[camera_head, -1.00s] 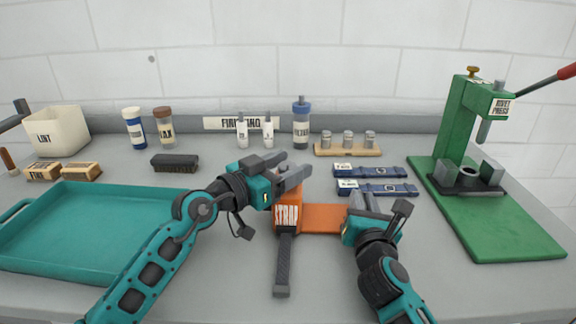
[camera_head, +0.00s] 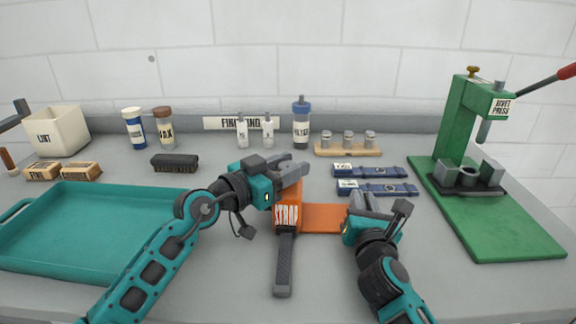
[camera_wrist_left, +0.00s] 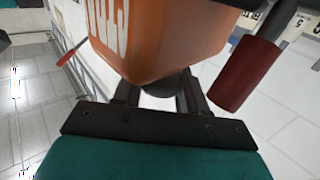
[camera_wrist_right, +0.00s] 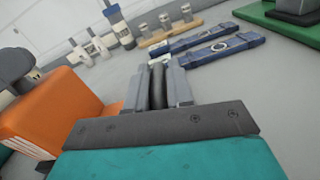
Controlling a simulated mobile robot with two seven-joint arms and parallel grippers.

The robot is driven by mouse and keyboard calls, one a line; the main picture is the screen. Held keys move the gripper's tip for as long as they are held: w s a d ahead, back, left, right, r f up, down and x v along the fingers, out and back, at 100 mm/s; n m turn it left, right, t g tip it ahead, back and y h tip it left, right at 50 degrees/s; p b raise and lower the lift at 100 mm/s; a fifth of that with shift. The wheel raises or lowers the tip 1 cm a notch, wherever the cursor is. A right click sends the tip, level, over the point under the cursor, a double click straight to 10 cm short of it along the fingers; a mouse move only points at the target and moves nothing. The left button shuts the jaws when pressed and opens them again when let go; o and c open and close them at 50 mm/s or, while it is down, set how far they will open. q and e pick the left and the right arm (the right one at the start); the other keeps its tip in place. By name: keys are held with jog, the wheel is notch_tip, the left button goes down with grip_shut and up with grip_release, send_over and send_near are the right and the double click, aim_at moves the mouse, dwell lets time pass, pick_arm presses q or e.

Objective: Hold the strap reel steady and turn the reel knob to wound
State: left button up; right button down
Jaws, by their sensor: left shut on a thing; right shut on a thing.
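The strap reel (camera_head: 287,218) is an orange body with a white STRAP label, a dark strap (camera_head: 284,265) toward the front and an orange plate (camera_head: 322,217) to its right. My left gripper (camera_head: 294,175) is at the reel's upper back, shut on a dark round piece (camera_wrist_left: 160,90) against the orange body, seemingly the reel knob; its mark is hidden. My right gripper (camera_head: 368,200) is at the plate's right end. In the right wrist view it is shut on a narrow dark upright piece (camera_wrist_right: 157,86), seemingly the reel's grip; the orange body (camera_wrist_right: 50,112) stands to its left.
A teal tray (camera_head: 100,225) lies at left. A green rivet press (camera_head: 457,130) stands at right. Two blue strips (camera_head: 370,171) lie behind my right gripper. A brush (camera_head: 175,162) and several bottles stand at the back.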

aim_at(288, 165)
pick_arm(q)
jog(key=shift+r+m+g+h, duration=0.1)
jog(key=shift+m+g+h, duration=0.4)
jog(key=shift+g, duration=0.1)
jog(key=m+g+h, duration=0.1)
jog(key=m+g, duration=0.1)
jog(key=g, duration=0.1)
jog(key=m+g+h, duration=0.2)
jog(key=g, duration=0.1)
jog(key=shift+m+h, duration=0.3)
jog(key=shift+w+d+m+g+h, duration=0.1)
jog(key=shift+m+g+h, duration=0.1)
jog(key=shift+m+g, duration=1.3)
jog(key=shift+m+g+h, duration=0.2)
jog(key=shift+m+g, duration=0.6)
jog(key=shift+g, duration=1.7)
jog(key=shift+m+g, duration=0.5)
jog(key=o, duration=1)
notch_tip(288, 165, up, 10)
